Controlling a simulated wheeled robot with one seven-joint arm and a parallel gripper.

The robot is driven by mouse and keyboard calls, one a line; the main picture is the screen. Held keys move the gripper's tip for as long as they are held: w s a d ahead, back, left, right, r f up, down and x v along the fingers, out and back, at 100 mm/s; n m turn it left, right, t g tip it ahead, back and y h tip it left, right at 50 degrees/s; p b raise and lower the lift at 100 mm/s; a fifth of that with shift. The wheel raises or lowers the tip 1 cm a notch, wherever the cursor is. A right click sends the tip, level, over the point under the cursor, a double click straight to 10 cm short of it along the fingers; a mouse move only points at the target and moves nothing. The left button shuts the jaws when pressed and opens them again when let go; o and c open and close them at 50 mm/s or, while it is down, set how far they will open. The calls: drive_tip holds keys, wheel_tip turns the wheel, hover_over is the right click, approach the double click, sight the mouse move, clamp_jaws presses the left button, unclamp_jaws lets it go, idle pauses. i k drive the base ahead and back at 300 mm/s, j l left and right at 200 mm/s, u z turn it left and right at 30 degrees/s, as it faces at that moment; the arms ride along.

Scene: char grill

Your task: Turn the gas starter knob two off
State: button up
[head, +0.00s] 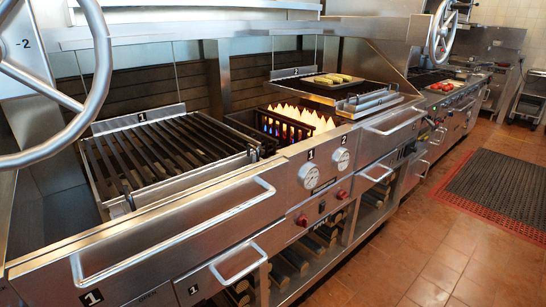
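Two small red knobs sit on the steel front panel below two round white dials. The left red knob (302,220) is under the dial marked 1 (309,176). The right red knob (341,194) is under the dial marked 2 (341,160). No number on the red knobs is readable, and their turn angle is too small to tell. Flames burn in the black fire basket (290,128) behind the panel. My gripper is not in view.
Grill 1 (165,150) is on the left, with handwheels (85,100) and (443,30) above the counter. A tray with yellow food (333,83) lies on grill 2. Bar handles (235,262) stick out from the front. Open tiled floor (400,260) and a dark mat (500,180) lie at right.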

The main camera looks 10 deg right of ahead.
sight(342, 196)
drive_tip(key=i+l+u, duration=0.3)
drive_tip(key=l, duration=0.25)
drive_tip(key=i+l+u, duration=0.35)
drive_tip(key=l, duration=0.35)
drive_tip(key=i+l+u, duration=0.15)
drive_tip(key=l, duration=0.2)
drive_tip(key=i+l+u, duration=0.15)
drive_tip(key=l, duration=0.2)
